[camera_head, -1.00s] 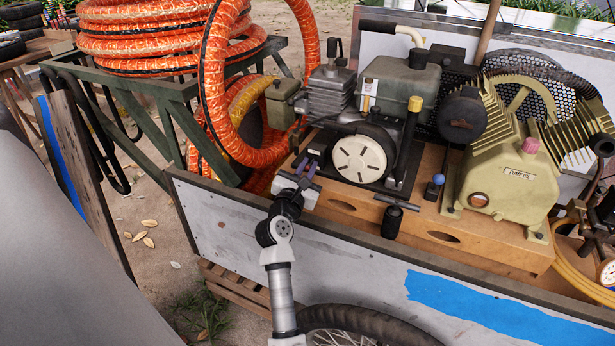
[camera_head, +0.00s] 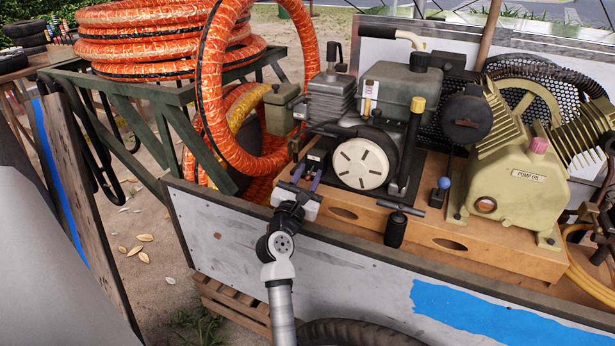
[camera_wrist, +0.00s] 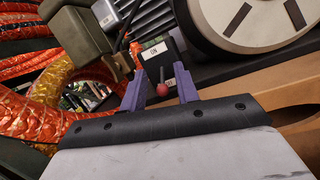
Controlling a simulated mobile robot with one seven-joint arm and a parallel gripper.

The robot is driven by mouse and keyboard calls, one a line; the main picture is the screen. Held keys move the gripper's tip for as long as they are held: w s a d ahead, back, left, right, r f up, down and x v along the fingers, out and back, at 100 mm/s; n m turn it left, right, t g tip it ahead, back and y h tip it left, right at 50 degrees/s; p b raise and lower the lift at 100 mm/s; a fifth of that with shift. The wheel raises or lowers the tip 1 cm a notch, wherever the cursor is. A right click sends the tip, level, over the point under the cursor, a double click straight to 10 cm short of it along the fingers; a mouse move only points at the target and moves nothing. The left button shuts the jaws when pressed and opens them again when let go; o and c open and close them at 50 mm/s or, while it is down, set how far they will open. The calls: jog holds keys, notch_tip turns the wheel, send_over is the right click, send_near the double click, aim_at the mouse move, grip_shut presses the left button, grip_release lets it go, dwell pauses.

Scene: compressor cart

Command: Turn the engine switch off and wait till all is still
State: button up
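The engine (camera_head: 398,88) sits on the wooden deck of the cart, with a round cream starter cover (camera_head: 360,163) in front. In the wrist view, a dark switch box (camera_wrist: 158,58) with an "ON" label stands left of the starter cover (camera_wrist: 240,20). A small red knob (camera_wrist: 163,89) shows in front of the box. My gripper (camera_head: 312,166) is at the engine's lower left. In the wrist view, its two purple fingers (camera_wrist: 160,70) are apart, with the red knob in the gap between them. I cannot tell whether either finger touches it. An orange part (camera_wrist: 136,52) shows beside the label.
The cart's white side wall (camera_head: 235,230) lies below my arm. Orange hose (camera_head: 215,100) hangs close on the left from a green rack (camera_head: 165,95). A black-handled lever (camera_head: 396,225) and a blue-knobbed lever (camera_head: 443,183) stand right of my gripper. The beige pump (camera_head: 515,185) is farther right.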

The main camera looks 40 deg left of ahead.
jog(key=b+v, duration=0.1)
jog(key=v, duration=1.2)
jog(key=shift+s+d+b, duration=0.15)
jog(key=shift+s+b, duration=0.2)
jog(key=shift+b, duration=0.05)
